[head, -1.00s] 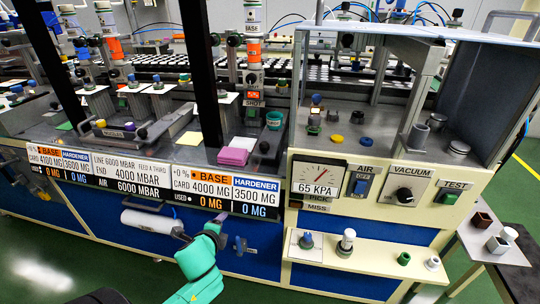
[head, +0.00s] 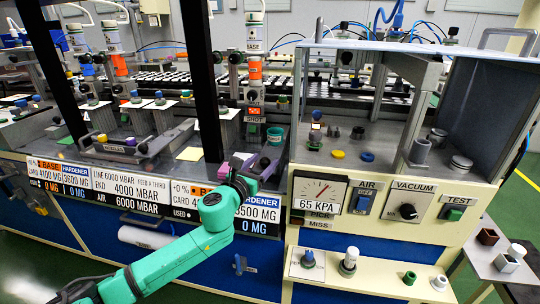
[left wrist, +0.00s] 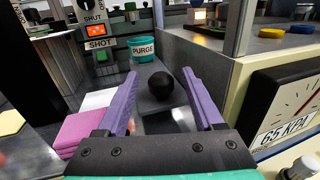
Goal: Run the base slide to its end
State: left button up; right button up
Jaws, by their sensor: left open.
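A round black knob (left wrist: 160,88) stands on a flat grey slide (left wrist: 157,108) in the left wrist view, in front of the teal PURGE cup (left wrist: 143,49). My left gripper (left wrist: 160,74) is open, with one purple finger on each side of the knob and a gap on both sides. I cannot tell whether the knob is fully between the fingertips. In the head view my left gripper (head: 257,166) is at the counter's front edge, below the BASE station (head: 255,62), and largely covers the slide. My right gripper is not in view.
A pink pad stack (left wrist: 84,132) lies left of the fingers. To the right stand a cabinet wall and the gauge panel (head: 319,195). A black upright post (head: 203,85) rises left of the gripper. The display board (head: 108,187) runs below the counter edge.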

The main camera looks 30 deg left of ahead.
aim_at(270, 155)
pick_arm(q)
jog(key=w, duration=0.4)
jog(key=shift+w+a, duration=0.1)
jog(key=shift+w, duration=0.25)
jog(key=shift+c, duration=0.3)
grip_shut()
dwell(0.8)
